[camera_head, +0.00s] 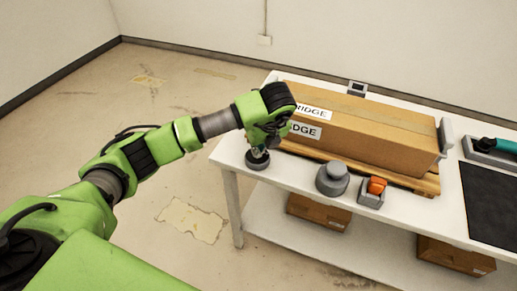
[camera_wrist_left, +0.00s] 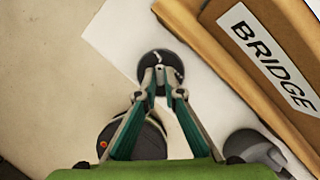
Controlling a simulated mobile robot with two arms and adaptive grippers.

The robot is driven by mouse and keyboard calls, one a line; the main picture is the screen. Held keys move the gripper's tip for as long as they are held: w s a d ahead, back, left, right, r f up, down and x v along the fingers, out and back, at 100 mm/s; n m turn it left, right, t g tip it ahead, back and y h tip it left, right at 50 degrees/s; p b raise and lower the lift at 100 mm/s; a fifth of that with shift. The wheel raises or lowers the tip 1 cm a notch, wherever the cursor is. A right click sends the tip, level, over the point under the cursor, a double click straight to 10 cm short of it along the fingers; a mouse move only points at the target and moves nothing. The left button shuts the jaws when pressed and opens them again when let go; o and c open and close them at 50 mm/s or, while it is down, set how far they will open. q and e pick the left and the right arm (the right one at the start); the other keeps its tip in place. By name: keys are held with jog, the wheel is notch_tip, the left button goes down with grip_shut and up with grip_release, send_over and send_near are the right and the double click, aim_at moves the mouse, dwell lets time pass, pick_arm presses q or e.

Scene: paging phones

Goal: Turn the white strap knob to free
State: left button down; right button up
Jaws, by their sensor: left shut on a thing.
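My left gripper (camera_head: 258,151) reaches down at the left end of the white table, beside the cardboard box. Its two fingers are shut on a small knob with a dark round base (camera_head: 258,164). In the left wrist view the fingertips (camera_wrist_left: 160,76) meet over the dark disc (camera_wrist_left: 152,58), which bears a thin pale mark. The fingers hide part of the knob, so its turned position and any label cannot be read. My right gripper is not in view.
A long cardboard box (camera_head: 365,130) marked BRIDGE lies on a wooden pallet (camera_head: 425,184). A grey round knob (camera_head: 332,180) and an orange switch (camera_head: 376,186) stand along the table's front edge (camera_head: 305,202). A black mat (camera_head: 490,205) lies at the right.

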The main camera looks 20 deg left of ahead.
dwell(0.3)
pick_arm(q)
jog(key=c, duration=2.2)
grip_release()
jog(key=shift+o, duration=0.2)
jog(key=shift+r, duration=0.1)
jog(key=v, duration=1.1)
jog(key=shift+d+r, duration=0.15)
jog(key=shift+r, duration=0.2)
jog(key=shift+s, duration=0.1)
